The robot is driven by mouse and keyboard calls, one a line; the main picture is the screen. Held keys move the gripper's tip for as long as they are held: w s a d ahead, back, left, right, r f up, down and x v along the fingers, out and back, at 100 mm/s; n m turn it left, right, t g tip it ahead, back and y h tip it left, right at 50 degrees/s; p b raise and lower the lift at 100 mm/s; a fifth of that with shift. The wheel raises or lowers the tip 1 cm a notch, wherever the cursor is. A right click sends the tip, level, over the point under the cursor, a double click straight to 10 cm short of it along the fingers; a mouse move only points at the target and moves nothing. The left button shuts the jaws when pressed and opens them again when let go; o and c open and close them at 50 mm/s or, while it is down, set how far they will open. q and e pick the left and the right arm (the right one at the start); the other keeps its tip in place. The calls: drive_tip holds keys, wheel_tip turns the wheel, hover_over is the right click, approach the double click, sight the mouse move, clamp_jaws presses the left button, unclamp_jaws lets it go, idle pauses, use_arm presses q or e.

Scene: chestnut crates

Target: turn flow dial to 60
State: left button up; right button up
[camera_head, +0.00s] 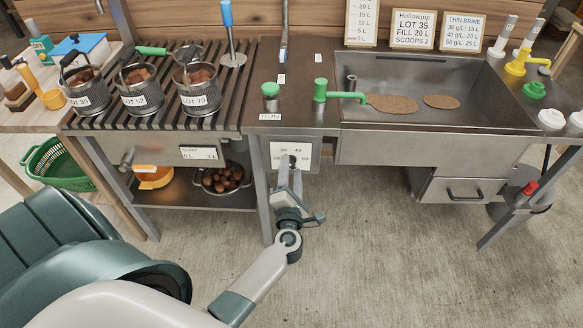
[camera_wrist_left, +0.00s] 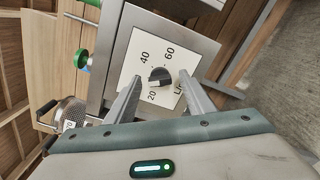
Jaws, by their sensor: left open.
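The flow dial is a dark round knob (camera_wrist_left: 159,76) on a white plate (camera_wrist_left: 138,59) marked 20, 40 and 60. The plate (camera_head: 304,149) also shows on the bench front in the head view, where my gripper partly covers it. My left gripper (camera_head: 291,166) is in front of the dial. In the left wrist view its two fingers (camera_wrist_left: 161,80) are apart, one on each side of the knob, with their tips close to it. I cannot tell whether they touch it or exactly where the knob points. My right gripper is not in view.
The sink (camera_head: 440,123) is to the right, with a green tap (camera_head: 321,90) at its left edge. Wire baskets (camera_head: 137,92) of chestnuts stand on the slatted rack at left. A bench leg (camera_head: 260,195) is just left of my left arm. The floor in front is clear.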

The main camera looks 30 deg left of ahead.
use_arm(q)
drive_tip(key=shift+w+a, duration=0.25)
drive_tip(key=shift+w, duration=0.2)
drive_tip(key=c, duration=1)
drive_tip(key=shift+c, duration=0.2)
